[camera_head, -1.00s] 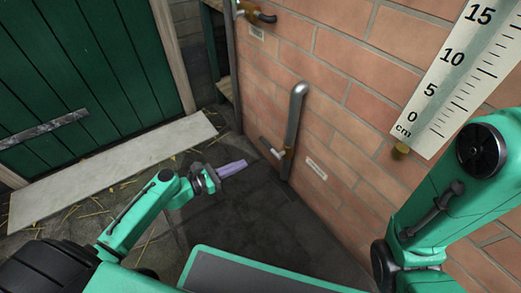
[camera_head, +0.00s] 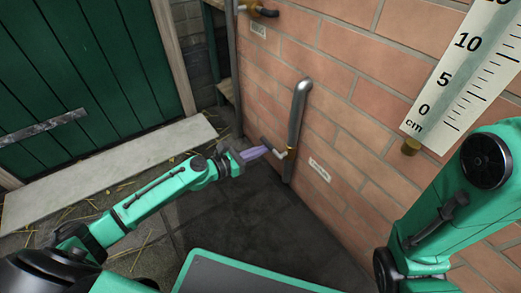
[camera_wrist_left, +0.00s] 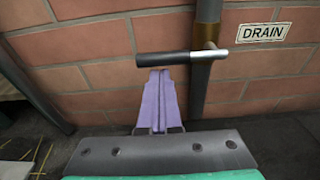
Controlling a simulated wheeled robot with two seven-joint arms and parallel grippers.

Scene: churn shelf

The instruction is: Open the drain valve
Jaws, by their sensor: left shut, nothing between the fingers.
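The drain valve is a lever with a dark grip and silver stem (camera_wrist_left: 180,57) on a vertical pipe with a brass body (camera_head: 291,154), low on the brick wall. In the left wrist view the lever lies level, pointing left from the pipe. A label reading DRAIN (camera_wrist_left: 264,32) is on the wall to its right. My left gripper (camera_head: 266,146) has purple fingers, shut and empty. In the left wrist view its fingertips (camera_wrist_left: 159,74) are just below the dark grip; I cannot tell whether they touch. My right gripper is not in view; only its arm shows at the right.
A second valve (camera_head: 257,11) with a label is higher on the wall at the left. A large centimetre scale (camera_head: 470,75) hangs at the upper right. A green door (camera_head: 90,70) and a pale stone step (camera_head: 110,165) are at the left. Dark floor (camera_head: 230,220) is clear.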

